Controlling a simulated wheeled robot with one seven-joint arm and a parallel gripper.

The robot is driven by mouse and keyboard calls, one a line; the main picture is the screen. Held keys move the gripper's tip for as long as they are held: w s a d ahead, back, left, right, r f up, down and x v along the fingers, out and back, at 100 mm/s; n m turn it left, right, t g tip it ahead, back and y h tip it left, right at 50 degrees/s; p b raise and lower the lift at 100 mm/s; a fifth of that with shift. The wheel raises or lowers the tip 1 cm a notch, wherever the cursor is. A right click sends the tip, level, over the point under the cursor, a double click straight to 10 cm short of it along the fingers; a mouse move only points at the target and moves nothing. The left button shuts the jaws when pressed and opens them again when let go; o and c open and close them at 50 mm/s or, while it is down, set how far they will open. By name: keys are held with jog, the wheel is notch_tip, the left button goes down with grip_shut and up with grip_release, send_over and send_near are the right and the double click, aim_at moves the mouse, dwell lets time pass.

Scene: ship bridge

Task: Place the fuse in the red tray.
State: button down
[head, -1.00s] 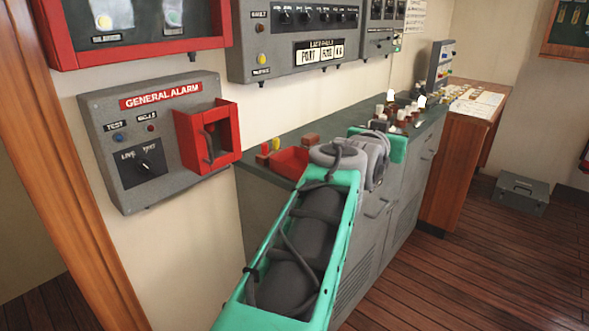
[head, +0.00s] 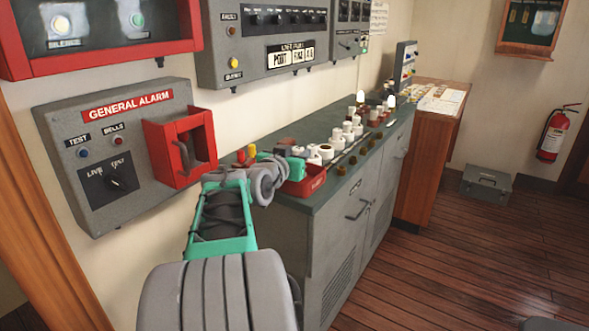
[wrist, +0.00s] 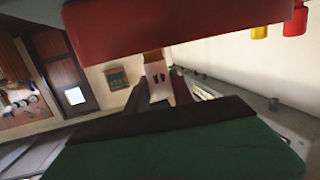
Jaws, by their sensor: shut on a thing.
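The red tray (head: 312,184) sits on the front left part of the dark green counter, partly hidden behind my gripper and wrist. My gripper (head: 292,166) is at the tray's left side in the head view. In the wrist view, my gripper's dark fingers (wrist: 157,92) are shut on a white fuse (wrist: 156,76) with an orange-brown end. The red tray fills the top of that view (wrist: 180,22), close to the fuse's brown end. I cannot tell whether they touch. The held fuse cannot be clearly picked out in the head view.
Several white and brown fuses (head: 350,130) stand along the counter (head: 345,170) right of the tray. Yellow and red pieces (head: 246,154) stand behind my wrist. The red alarm handle box (head: 180,148) juts from the wall close to my arm. Open floor lies to the right.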

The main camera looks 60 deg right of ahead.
jog(key=f, duration=0.4)
jog(key=shift+w, duration=0.4)
jog(key=shift+b, duration=0.3)
